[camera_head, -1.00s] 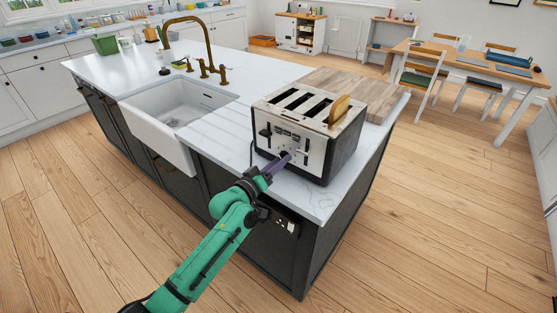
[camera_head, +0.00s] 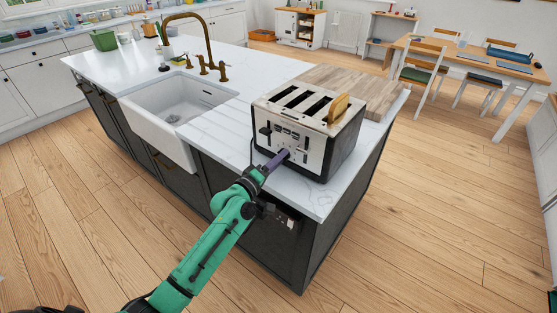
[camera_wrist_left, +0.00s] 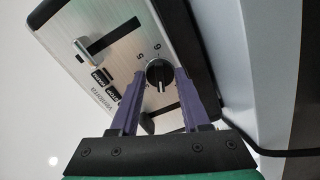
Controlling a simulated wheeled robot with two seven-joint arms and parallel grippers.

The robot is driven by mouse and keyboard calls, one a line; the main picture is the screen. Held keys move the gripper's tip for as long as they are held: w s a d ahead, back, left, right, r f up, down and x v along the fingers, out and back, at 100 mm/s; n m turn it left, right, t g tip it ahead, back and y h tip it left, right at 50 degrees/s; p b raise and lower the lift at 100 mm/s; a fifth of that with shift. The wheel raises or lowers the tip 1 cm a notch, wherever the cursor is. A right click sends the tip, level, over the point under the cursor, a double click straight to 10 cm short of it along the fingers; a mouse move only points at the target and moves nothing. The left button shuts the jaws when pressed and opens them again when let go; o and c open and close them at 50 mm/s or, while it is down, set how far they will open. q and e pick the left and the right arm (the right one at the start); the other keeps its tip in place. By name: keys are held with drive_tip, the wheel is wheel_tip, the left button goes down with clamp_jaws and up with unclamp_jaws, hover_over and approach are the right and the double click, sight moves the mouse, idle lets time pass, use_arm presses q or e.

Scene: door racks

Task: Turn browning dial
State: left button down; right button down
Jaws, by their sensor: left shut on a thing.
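The toaster (camera_head: 309,122) is a silver and black four-slot one on the island's marble top, with a slice of bread (camera_head: 339,107) in its rightmost slot. Its black browning dial (camera_wrist_left: 157,73) shows in the left wrist view, with numbers beside it on the metal panel. My left gripper (camera_head: 282,157) has purple fingers and reaches the toaster's front. In the left wrist view its two fingers (camera_wrist_left: 157,78) lie on either side of the dial and are shut on it. The dial is hidden by the fingers in the head view. My right gripper is not in view.
A white sink (camera_head: 175,112) with a brass tap (camera_head: 210,50) is left of the toaster. A wooden board (camera_head: 352,88) lies behind it. A dark cable (camera_wrist_left: 270,150) runs beside the toaster in the left wrist view. The floor around the island is clear.

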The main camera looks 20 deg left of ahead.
use_arm(q)
drive_tip(key=shift+c, duration=1.9)
unclamp_jaws()
drive_tip(key=b+v, duration=0.2)
drive_tip(key=v, duration=1.2)
drive_tip(key=shift+s+b, duration=0.25)
drive_tip(key=shift+b, duration=0.15)
drive_tip(key=shift+f, duration=0.1)
